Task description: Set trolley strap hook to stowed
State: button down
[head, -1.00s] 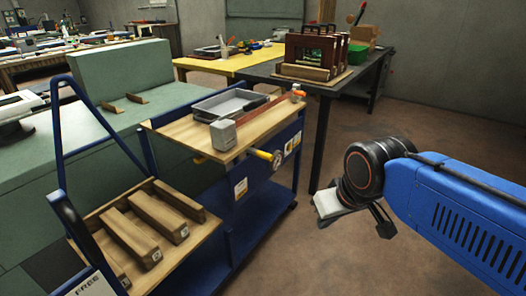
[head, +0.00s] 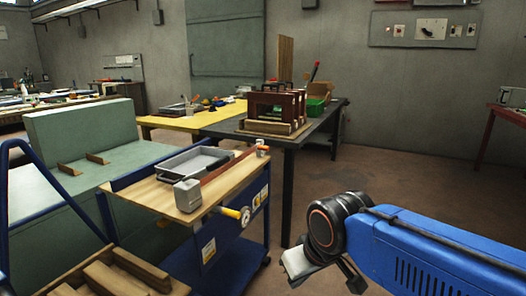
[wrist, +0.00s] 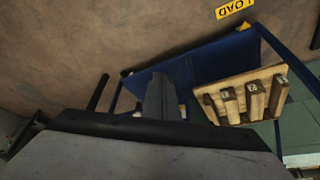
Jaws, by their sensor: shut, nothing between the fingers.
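The blue trolley (head: 226,250) with a wooden top stands left of centre in the head view.
A grey block (head: 188,195) and the tray (head: 170,172) sit on the trolley top. A wooden crate of bars (head: 110,278) is at lower left. A dark table (head: 262,134) stands behind. Open floor (head: 420,190) lies to the right.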

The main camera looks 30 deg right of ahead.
aim_at(264, 147)
jog(key=i+l+z, duration=0.1)
jog(key=i+z, duration=0.15)
jog(key=i, duration=0.2)
jog(key=i+z, duration=0.3)
jog(key=i, duration=0.15)
